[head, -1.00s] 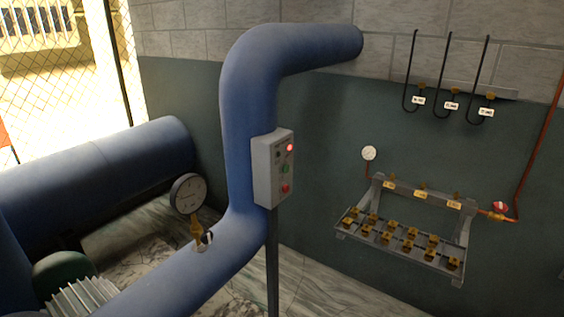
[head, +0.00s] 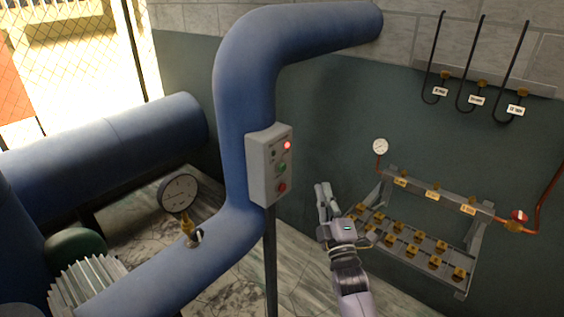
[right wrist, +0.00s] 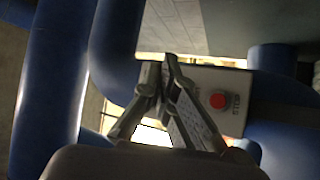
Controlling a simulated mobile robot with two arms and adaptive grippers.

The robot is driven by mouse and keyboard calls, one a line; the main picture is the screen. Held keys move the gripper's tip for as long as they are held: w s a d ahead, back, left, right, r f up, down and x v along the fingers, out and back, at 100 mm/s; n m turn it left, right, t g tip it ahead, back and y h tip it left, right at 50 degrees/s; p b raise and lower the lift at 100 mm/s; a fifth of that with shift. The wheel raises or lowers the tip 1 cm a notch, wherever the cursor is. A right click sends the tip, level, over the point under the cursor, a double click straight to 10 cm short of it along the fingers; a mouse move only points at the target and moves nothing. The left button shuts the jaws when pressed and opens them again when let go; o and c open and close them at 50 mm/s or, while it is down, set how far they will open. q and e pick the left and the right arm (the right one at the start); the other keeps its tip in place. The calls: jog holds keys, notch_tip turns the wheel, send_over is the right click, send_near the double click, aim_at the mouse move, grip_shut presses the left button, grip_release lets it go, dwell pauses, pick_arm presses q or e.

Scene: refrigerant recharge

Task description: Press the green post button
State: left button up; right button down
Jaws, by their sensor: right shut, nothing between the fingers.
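A grey control box (head: 262,178) stands on a thin dark post beside the big blue pipe. Its green button (head: 282,168) sits mid-face, with a red button (head: 282,187) below and a lit red lamp (head: 287,145) above. My right gripper (head: 323,188) is shut and empty, pointing up, to the right of the box and apart from it in the picture. In the right wrist view the closed fingertips (right wrist: 166,66) overlap the box, and a red button (right wrist: 218,101) marked STOP shows to their right. The green button is not visible there. My left gripper is out of view.
A pressure gauge (head: 179,193) rises from the lower blue pipe (head: 170,268) at left. A rack with brass fittings (head: 415,238) is on the right, partly behind my right arm. Hooked tubes (head: 470,90) hang on the wall above it. Some marble floor is clear.

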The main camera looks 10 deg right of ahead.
aim_at(282, 167)
jog(key=shift+r, duration=0.55)
jog(key=shift+a, duration=0.1)
jog(key=w+a+b, duration=0.4)
jog(key=w+a, duration=0.1)
jog(key=w, duration=0.2)
jog(key=shift+a+b, duration=0.2)
jog(key=shift+b, duration=0.15)
dwell(1.1)
